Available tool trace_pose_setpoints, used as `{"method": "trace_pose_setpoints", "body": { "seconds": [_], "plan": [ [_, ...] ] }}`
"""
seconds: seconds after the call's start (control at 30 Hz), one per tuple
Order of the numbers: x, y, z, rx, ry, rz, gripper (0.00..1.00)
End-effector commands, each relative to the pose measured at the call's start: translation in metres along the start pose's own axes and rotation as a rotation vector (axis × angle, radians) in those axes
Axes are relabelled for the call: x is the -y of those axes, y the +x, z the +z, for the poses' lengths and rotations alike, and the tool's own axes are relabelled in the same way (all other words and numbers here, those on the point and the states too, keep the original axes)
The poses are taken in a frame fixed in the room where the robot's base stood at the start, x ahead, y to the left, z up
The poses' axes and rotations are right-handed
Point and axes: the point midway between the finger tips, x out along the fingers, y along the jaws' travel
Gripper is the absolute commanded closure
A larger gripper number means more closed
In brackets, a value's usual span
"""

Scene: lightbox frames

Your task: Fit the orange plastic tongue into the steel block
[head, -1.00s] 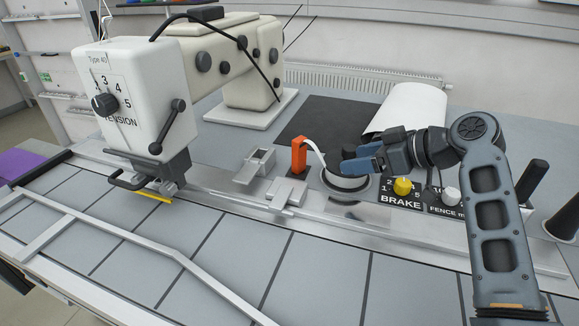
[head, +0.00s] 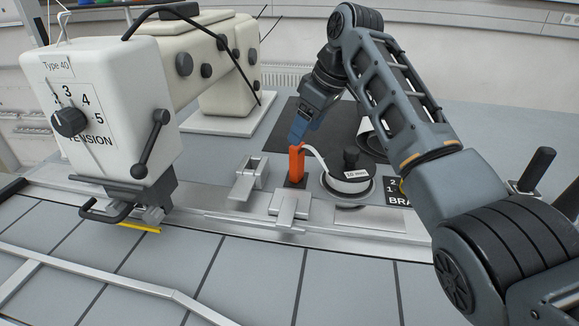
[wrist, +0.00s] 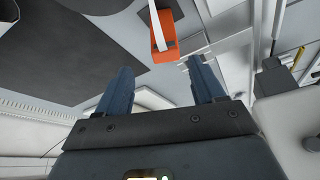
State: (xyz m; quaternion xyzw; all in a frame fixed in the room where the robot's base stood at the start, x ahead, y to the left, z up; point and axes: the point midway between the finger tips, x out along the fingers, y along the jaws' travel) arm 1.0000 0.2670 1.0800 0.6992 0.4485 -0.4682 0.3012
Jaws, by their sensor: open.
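The orange plastic tongue (head: 296,166) stands upright on the grey table, with a white strap curving from its top to the right. In the wrist view the orange tongue (wrist: 164,46) lies just beyond and between the fingertips. My gripper (head: 297,135) is open, with its blue fingers pointing down at the tongue's top; in the head view I cannot tell whether they touch. In the wrist view the gripper (wrist: 160,66) has nothing between its fingers. A steel block with an open channel (head: 247,180) sits left of the tongue. A second steel piece (head: 287,205) lies in front of it.
A round dial with a black knob and white band (head: 348,180) stands right of the tongue. A large cream machine head (head: 95,110) is at the left. A dark mat (head: 285,130) and white roll lie behind. A steel rail (head: 330,232) runs along the front.

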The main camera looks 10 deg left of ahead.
Motion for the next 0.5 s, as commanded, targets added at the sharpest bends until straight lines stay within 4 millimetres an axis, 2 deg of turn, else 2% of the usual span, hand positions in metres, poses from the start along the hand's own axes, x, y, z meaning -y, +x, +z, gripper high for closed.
{"method": "trace_pose_setpoints", "body": {
  "seconds": [0.27,0.5],
  "plan": [
    [0.003,0.028,0.001,0.001,-0.001,-0.003,0.32],
    [0.008,0.061,0.002,0.000,0.000,-0.003,0.32]
  ]
}}
